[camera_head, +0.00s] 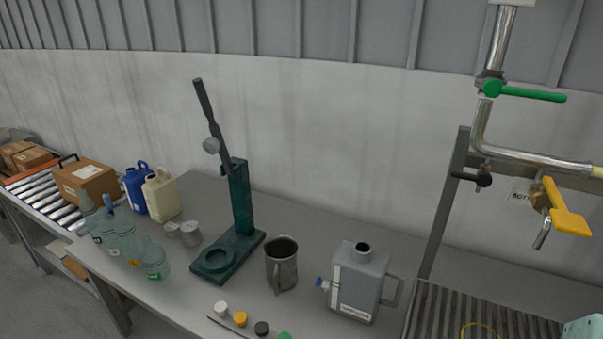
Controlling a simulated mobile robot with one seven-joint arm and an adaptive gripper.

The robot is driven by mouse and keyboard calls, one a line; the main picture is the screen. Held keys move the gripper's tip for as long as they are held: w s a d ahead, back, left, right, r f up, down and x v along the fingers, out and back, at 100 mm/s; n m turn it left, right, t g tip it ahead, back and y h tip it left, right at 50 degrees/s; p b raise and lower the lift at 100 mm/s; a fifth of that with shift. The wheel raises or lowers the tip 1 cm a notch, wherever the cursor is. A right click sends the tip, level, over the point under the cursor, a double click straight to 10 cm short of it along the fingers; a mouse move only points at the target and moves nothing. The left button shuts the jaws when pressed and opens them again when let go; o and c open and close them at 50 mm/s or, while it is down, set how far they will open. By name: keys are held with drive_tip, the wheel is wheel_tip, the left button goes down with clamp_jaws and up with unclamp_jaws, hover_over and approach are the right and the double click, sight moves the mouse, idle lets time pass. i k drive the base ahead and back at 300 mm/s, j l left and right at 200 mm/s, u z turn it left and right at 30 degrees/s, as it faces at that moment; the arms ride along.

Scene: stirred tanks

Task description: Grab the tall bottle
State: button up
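A cluster of clear greenish bottles stands on the left end of the grey table. A tall, narrow-necked bottle (126,240) stands near the middle of the cluster. Other tall bottles (103,233) stand close beside and behind it, overlapping in view, so I cannot tell which is tallest. A shorter, rounder bottle (154,262) with a green mark stands at the right front of the cluster. My gripper is not in view.
Blue (136,189) and cream (162,196) jugs stand behind the bottles. Small metal containers (190,234), a green lever press (242,205), a metal pitcher (282,268) and a grey jug (358,285) stand rightward. A roller conveyor (45,190) carries boxes at left.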

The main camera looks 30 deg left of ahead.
sight(124, 227)
drive_tip(key=u, duration=2.5)
drive_tip(key=z, duration=0.75)
drive_tip(key=i+j+z, duration=0.2)
drive_tip(key=z, duration=0.2)
drive_tip(key=i+j+z, duration=0.1)
drive_tip(key=j+z, duration=0.25)
drive_tip(key=i+j+z, duration=0.2)
drive_tip(key=j, duration=0.2)
drive_tip(key=j+z, duration=0.2)
drive_tip(key=j, duration=0.15)
drive_tip(key=i+j+z, duration=0.15)
drive_tip(key=j, duration=1.45)
drive_tip(key=k, duration=0.05)
